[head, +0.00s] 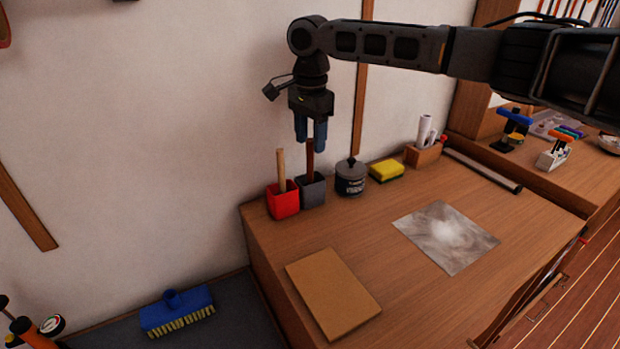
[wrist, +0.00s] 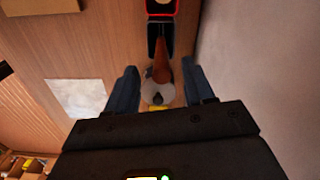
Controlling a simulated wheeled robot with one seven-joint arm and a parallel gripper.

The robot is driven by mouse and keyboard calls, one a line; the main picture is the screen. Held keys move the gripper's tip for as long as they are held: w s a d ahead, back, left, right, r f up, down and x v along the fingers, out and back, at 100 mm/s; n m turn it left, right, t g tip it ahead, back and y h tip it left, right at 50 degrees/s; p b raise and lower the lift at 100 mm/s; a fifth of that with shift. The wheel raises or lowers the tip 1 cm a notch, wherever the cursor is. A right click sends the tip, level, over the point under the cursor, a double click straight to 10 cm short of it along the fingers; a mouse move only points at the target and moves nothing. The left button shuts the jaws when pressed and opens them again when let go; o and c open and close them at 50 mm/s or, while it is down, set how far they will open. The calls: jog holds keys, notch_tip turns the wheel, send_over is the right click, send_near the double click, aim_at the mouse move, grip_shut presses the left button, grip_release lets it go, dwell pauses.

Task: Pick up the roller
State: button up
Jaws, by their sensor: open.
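A dark brown handle (head: 310,158) stands upright in a dark grey square cup (head: 312,190) on the wooden bench. A lighter wooden handle (head: 281,170) stands in the red cup (head: 283,203) beside it. Neither tool's lower end shows, so I cannot tell for sure which is the roller. My gripper (head: 310,143) points down directly over the dark brown handle, its fingers open. In the wrist view, the brown handle (wrist: 161,68) lies between the two open fingers, with the dark cup (wrist: 155,30) beyond.
A dark round jar (head: 351,178), a yellow sponge (head: 386,170) and a wooden holder with white rolls (head: 423,154) stand right of the cups. The wall (head: 200,120) is close behind. A brown board (head: 332,292) and a grey sheet (head: 445,237) lie flat in front.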

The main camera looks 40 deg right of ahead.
aim_at(310, 172)
jog(key=shift+w+f, duration=0.1)
jog(key=shift+f, duration=1.7)
jog(key=shift+c, duration=0.5)
grip_shut()
